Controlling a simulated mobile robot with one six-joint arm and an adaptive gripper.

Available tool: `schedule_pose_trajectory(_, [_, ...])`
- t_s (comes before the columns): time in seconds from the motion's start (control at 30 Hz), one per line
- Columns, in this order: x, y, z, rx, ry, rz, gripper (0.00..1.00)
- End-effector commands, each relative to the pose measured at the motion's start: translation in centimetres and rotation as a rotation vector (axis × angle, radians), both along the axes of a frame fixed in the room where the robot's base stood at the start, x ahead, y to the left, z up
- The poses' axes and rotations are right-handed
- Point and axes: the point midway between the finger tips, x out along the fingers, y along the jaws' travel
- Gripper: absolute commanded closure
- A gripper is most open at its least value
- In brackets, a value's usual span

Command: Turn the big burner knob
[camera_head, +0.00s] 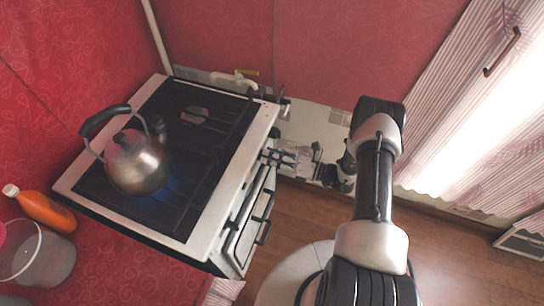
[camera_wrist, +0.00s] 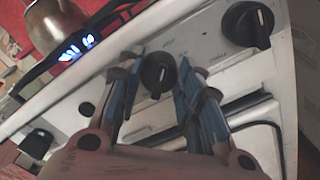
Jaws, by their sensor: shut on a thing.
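The white stove (camera_head: 262,117) stands at the left in the head view, its front panel facing my arm. Another black knob (camera_wrist: 247,25) is at the upper right of the wrist view, and one more (camera_wrist: 37,143) at the lower left.
A metal kettle (camera_head: 137,165) stands on the stove with a blue flame (camera_head: 172,188) beneath its side. The oven door handle (camera_head: 263,220) sticks out below the panel. Wooden floor lies right.

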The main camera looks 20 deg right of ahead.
Motion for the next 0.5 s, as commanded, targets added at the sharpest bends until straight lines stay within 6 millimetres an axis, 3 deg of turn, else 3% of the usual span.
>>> schedule_pose_trajectory(0.17, [-0.02,0.04,-0.01,-0.001,0.0,0.001,0.91])
schedule_pose_trajectory(0.2, [-0.02,0.04,-0.01,-0.001,0.0,0.001,0.65])
schedule_pose_trajectory(0.5, [0.0,0.01,-0.01,-0.001,-0.001,0.0,0.47])
